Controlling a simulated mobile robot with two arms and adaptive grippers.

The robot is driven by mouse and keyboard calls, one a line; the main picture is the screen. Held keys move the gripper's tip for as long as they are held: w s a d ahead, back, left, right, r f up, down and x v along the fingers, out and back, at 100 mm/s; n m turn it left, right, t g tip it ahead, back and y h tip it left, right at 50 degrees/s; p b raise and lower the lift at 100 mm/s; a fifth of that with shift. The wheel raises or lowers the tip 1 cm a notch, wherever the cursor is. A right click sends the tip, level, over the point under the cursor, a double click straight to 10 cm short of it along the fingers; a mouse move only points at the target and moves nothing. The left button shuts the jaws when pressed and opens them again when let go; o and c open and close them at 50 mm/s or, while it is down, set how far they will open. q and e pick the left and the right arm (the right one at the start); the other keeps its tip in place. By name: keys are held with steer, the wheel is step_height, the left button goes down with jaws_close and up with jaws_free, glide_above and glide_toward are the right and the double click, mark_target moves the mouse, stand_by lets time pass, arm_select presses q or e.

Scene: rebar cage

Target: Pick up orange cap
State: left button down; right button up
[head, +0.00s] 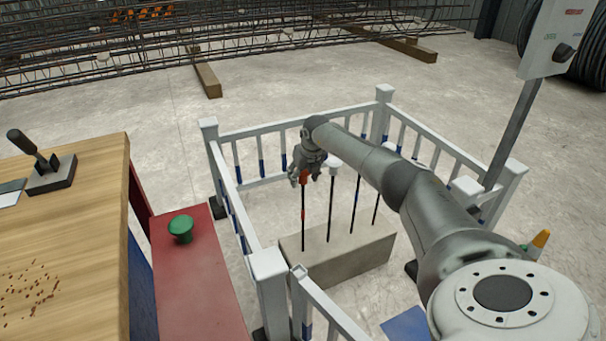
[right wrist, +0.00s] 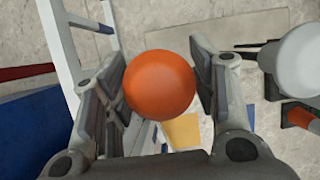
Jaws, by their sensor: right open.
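The orange cap (right wrist: 160,85) is round and shows between the two open fingers of my right gripper (right wrist: 160,100) in the right wrist view. In the head view the orange cap (head: 304,177) sits on top of the leftmost dark rod, which stands upright in a concrete block (head: 345,258). My right gripper (head: 306,176) is around the cap from above in the head view. Its fingers are apart, with the cap between them; touch is hard to tell. The gripper partly hides the cap in the head view. My left gripper is in neither view.
Several rods stand in the block; a white cap (head: 333,169) tops the neighbouring rod, close to the gripper. A white railing (head: 268,265) surrounds the block. A red surface (head: 190,270) with a green knob (head: 181,228) and a wooden table (head: 75,230) stand left. A sign post (head: 512,130) stands right.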

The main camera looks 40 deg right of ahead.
steer(key=c, duration=0.5)
steer(key=shift+o, duration=0.2)
steer(key=shift+r, duration=0.1)
